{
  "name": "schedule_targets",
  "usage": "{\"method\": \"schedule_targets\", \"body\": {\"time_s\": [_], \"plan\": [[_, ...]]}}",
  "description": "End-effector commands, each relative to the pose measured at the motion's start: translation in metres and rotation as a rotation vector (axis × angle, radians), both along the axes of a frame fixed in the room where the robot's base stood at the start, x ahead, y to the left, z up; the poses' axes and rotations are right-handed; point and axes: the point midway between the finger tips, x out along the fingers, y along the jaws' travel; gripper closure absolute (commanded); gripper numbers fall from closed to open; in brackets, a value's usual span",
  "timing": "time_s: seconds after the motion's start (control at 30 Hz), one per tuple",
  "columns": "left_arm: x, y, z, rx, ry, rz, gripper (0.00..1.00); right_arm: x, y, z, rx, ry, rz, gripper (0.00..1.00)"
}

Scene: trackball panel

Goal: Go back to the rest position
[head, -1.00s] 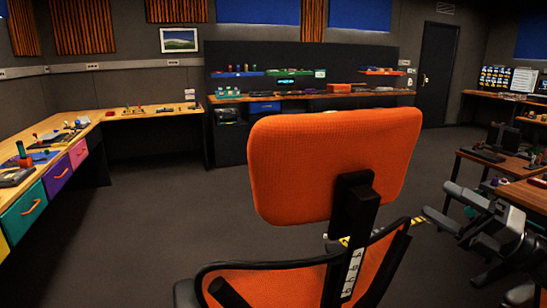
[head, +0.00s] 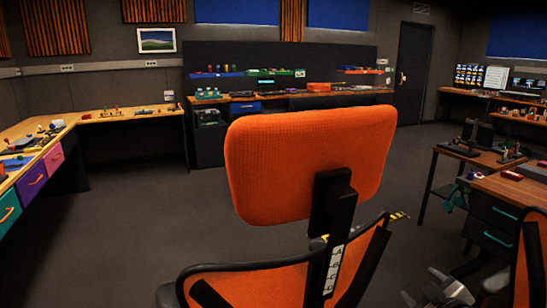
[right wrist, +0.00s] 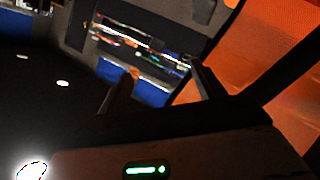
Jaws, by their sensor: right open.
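My right gripper (head: 419,284) is low at the bottom right of the head view, to the right of the orange chair. It is grey, with its jaws apart. In the right wrist view, the two dark fingers (right wrist: 165,74) stand apart with nothing between them. My left gripper is out of view.
An orange-backed chair (head: 305,165) stands close in front, with a second orange chair (head: 532,265) at the right edge. A wooden desk with dark drawers (head: 490,218) is at right. A long workbench with coloured drawers (head: 33,183) is at left. Open floor (head: 130,225) lies between.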

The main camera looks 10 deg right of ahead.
Motion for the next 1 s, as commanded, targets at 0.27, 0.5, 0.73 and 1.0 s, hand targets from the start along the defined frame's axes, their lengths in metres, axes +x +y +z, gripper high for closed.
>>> {"method": "schedule_targets", "body": {"time_s": [0.27, 0.5, 0.73, 1.0], "plan": [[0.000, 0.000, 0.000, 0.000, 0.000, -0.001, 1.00, -0.114, 0.148, -0.113, 0.310, 0.200, 0.075, 0.33], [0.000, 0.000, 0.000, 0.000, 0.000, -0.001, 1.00, -0.203, 0.240, -0.138, 0.548, 0.313, 0.054, 0.33], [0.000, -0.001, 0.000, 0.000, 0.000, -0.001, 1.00, -0.226, 0.264, -0.138, 0.619, 0.340, 0.034, 0.33], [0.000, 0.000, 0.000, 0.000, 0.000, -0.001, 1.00, -0.226, 0.264, -0.138, 0.617, 0.340, 0.036, 0.33]]}}
